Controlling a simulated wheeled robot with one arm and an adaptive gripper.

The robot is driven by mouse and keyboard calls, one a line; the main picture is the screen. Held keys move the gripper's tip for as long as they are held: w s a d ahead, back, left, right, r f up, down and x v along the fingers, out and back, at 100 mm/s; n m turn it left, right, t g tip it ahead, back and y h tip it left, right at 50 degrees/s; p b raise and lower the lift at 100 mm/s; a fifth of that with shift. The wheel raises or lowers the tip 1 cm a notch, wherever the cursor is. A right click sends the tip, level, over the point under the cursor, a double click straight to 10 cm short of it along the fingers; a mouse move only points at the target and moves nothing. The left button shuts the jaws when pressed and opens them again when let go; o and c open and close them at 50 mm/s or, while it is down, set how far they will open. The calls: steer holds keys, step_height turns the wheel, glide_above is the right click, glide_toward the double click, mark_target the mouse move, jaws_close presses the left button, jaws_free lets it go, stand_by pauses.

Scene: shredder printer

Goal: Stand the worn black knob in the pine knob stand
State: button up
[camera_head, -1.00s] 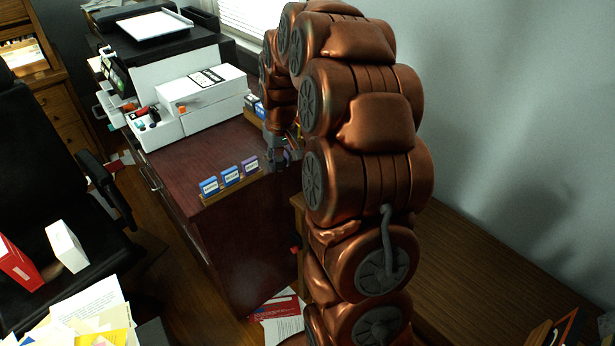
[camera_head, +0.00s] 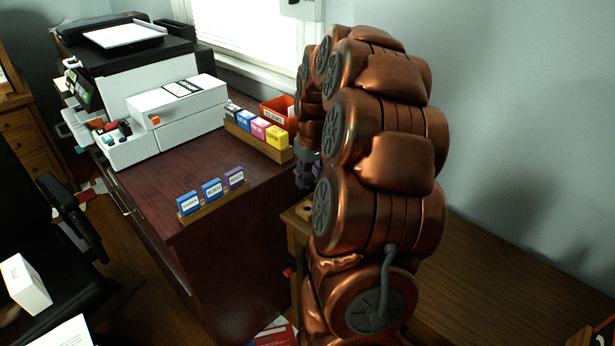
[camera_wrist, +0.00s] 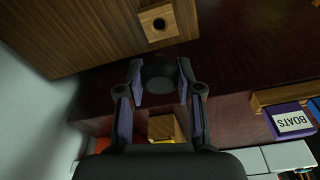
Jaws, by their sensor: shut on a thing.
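The worn black knob (camera_wrist: 158,74) is between my fingertips in the wrist view, dark and partly hidden by them. My gripper (camera_wrist: 158,82) is shut on it. The pine knob stand (camera_wrist: 147,35), a small light wooden block with a dark round hole, sits on the brown table just beyond the knob in the wrist view. The knob is apart from the hole. In the head view my gripper (camera_head: 306,172) is beside the dark red cabinet, partly hidden by my arm. The stand (camera_head: 296,213) shows below it at the table's corner, partly covered by my arm.
The dark red cabinet (camera_head: 250,190) holds a rack of labelled blocks (camera_head: 212,190), a row of coloured boxes (camera_head: 262,130), a red bin (camera_head: 280,112) and a white machine (camera_head: 165,120).

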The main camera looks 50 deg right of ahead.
mark_target(311, 181)
steer(key=shift+s, duration=0.1)
steer(key=shift+f, duration=0.15)
steer(key=shift+f+b, duration=1.25)
steer(key=shift+f, duration=1.5)
steer(key=shift+f+b, duration=0.7)
steer(key=shift+f, duration=0.7)
steer(key=o, duration=1.1)
steer(key=r, duration=0.4)
steer(key=s+r, duration=0.1)
steer(key=r, duration=0.6)
steer(key=shift+s+a+r, duration=0.25)
steer(key=shift+s+r, duration=0.15)
